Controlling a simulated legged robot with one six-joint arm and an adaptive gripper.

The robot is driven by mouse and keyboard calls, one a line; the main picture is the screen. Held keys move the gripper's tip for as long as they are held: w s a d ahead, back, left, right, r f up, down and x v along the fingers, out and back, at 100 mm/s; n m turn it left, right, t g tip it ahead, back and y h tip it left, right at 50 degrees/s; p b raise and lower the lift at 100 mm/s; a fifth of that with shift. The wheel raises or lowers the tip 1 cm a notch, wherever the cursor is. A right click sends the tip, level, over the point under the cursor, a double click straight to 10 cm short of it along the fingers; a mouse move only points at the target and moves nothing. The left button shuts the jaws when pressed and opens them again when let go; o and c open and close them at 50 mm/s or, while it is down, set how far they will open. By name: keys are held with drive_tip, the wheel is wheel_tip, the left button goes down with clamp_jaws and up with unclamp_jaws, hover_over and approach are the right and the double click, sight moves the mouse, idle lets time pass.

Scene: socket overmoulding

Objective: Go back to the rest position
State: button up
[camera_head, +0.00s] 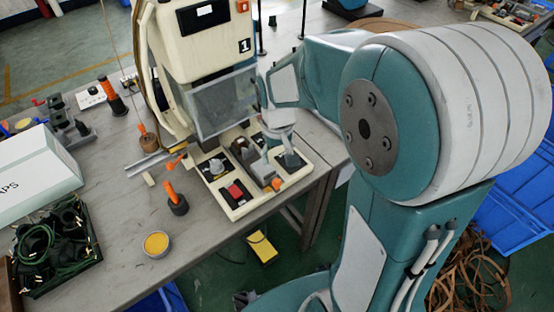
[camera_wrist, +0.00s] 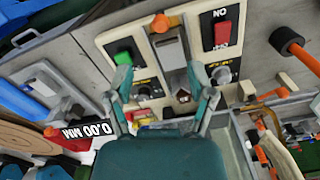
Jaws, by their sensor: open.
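My arm reaches in from the right in the head view. My gripper (camera_head: 283,150) hangs over the right part of the cream control panel (camera_head: 240,211), at the foot of the cream machine (camera_head: 213,45) marked 1. In the wrist view my gripper (camera_wrist: 160,78) has its two fingers spread apart, with nothing held between them. Beyond the fingers the panel shows a green button (camera_wrist: 123,58) on the left and a red switch (camera_wrist: 223,32) on the right. Whether the fingertips touch the panel is unclear.
The grey bench (camera_head: 120,208) holds a white box (camera_head: 30,178), a tray of black cables (camera_head: 55,245), a yellow-topped tin (camera_head: 156,244) and an orange-handled tool (camera_head: 175,200). Blue crates (camera_head: 510,215) stand at the right. A readout (camera_wrist: 78,138) shows in the wrist view.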

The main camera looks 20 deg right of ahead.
idle(0.4)
drive_tip(key=s+r+t, duration=0.5)
drive_tip(key=s+r, duration=0.8)
drive_tip(key=s, duration=0.1)
drive_tip(key=shift+s+r+m+t, duration=0.25)
drive_tip(key=shift+r+m+t, duration=0.05)
